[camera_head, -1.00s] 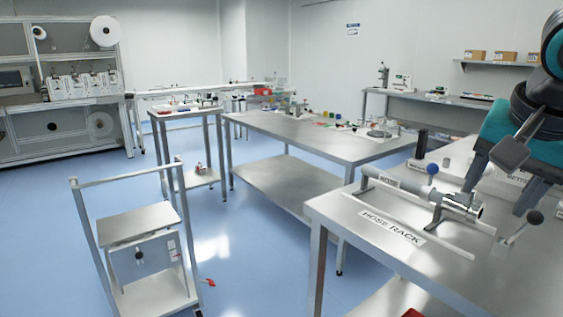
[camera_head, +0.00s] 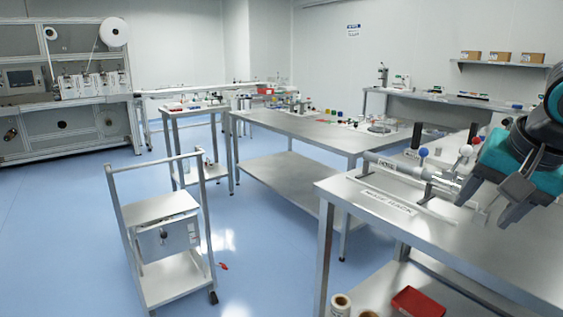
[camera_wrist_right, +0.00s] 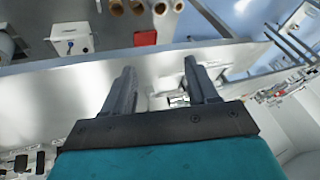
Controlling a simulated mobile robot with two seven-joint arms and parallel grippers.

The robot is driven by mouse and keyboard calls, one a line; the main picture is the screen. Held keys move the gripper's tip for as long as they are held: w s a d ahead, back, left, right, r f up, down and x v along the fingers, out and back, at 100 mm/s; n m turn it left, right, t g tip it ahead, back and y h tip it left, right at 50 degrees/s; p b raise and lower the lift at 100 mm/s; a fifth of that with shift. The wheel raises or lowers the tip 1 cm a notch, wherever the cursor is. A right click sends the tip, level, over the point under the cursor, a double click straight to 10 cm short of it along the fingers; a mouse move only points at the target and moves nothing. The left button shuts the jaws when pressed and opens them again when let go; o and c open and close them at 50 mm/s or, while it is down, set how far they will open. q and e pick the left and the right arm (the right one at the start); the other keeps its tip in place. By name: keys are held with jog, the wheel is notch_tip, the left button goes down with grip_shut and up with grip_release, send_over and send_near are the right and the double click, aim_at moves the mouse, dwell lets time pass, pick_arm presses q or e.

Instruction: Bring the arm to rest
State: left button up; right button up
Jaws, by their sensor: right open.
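My right arm comes in from the right edge of the head view. Its gripper (camera_head: 487,205) is over the right steel table (camera_head: 440,225), beside the metal hose tool on the hose rack (camera_head: 385,203). In the right wrist view the two dark fingers (camera_wrist_right: 160,70) stand apart with nothing between them, so the gripper is open and empty. The fingers overlap part of the tabletop and rack fittings in the head view. I cannot tell the exact gap between fingers and tool. My left gripper is not in view.
A red tray (camera_head: 418,303) and a few rolls (camera_head: 341,305) sit low at the right table. A white cart (camera_head: 165,272) stands on the blue floor. A long steel table (camera_head: 300,128) with small items is behind. Free floor lies at left.

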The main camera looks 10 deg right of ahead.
notch_tip(320, 180, down, 26)
jog(key=w+d+n+t+y+p, duration=0.1)
jog(key=d+n+t+y+p, duration=0.15)
jog(key=n, duration=0.35)
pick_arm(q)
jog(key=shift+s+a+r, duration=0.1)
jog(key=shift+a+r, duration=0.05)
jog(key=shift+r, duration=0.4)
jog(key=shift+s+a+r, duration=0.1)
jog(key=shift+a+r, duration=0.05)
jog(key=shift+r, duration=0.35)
pick_arm(e)
jog(key=s+a+f+n+t, duration=0.1)
jog(key=s+a+f+n, duration=0.1)
jog(key=a, duration=0.5)
jog(key=s+a+f+n+t, duration=0.1)
jog(key=s+a+f+n, duration=0.1)
jog(key=s+a+f, duration=0.3)
jog(key=s+a+f+n+t, duration=0.1)
jog(key=s+a+f, duration=0.2)
jog(key=a+f, duration=0.3)
jog(key=a, duration=0.2)
jog(key=shift+s+a+n, duration=0.25)
jog(key=shift+a+n, duration=0.05)
jog(key=shift+n, duration=0.1)
jog(key=shift+a+f+y, duration=0.1)
jog(key=shift+a+y, duration=0.1)
jog(key=shift+y, duration=0.05)
jog(key=shift+c, duration=0.2)
